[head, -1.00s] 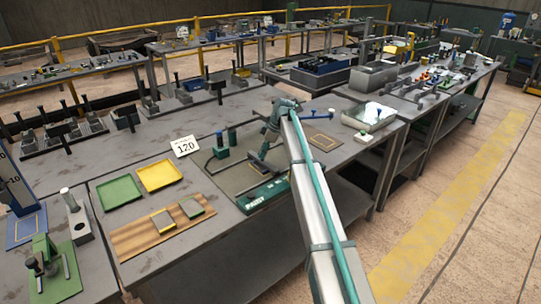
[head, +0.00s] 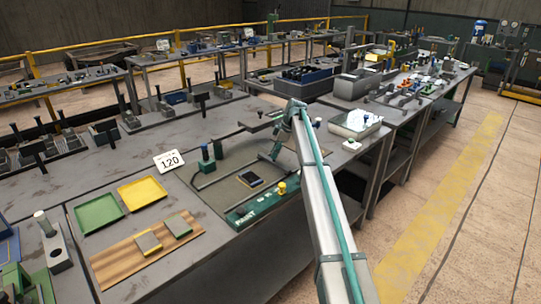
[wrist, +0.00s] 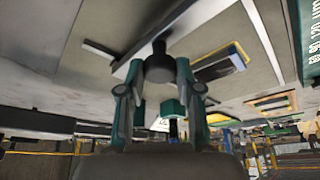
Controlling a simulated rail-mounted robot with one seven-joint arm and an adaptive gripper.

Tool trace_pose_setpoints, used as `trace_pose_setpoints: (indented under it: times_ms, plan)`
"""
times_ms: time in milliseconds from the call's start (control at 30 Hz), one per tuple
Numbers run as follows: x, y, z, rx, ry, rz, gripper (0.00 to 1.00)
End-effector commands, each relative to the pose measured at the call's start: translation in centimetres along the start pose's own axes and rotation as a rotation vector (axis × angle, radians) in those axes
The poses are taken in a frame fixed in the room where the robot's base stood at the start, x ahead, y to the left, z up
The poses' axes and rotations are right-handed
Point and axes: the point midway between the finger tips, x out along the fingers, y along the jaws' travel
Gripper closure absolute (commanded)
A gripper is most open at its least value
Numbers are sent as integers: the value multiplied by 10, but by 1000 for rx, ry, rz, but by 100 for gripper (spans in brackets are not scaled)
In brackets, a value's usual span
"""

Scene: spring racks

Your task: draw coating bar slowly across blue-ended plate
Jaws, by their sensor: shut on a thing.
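In the wrist view my gripper (wrist: 160,75) is shut on the black knob (wrist: 160,66) of the coating bar (wrist: 185,25), a long grey bar running diagonally past the fingers. In the head view my arm hides the fingertips, and a dark bar (head: 262,125) shows beside the arm's end, beyond the coating mat. A dark plate with blue on it (head: 250,180) lies on that mat, in front of the arm's end. A framed plate with yellow and blue edges (wrist: 218,66) shows right of the knob in the wrist view. Contact between bar and plate cannot be told.
A wooden board (head: 115,265) carries two small plates, yellow-ended (head: 148,242) and green-ended (head: 178,226). Green (head: 98,212) and yellow (head: 142,193) trays and a "120" sign (head: 168,160) stand beside it.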

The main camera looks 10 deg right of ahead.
Motion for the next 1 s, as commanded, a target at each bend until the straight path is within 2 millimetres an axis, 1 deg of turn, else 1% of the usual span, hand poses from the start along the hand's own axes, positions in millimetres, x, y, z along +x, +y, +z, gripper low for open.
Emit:
trace_pose_setpoints:
  times_ms: [367, 400, 533, 867, 1000]
  plan:
    - [-1, 2, 2, 0, 0, 2, 100]
    - [-1, 2, 2, 0, 0, 2, 64]
    - [-1, 1, 1, 0, 0, 1, 42]
    - [-1, 1, 1, 0, 0, 0, 42]
    - [-5, 1, 1, 0, 0, 1, 42]
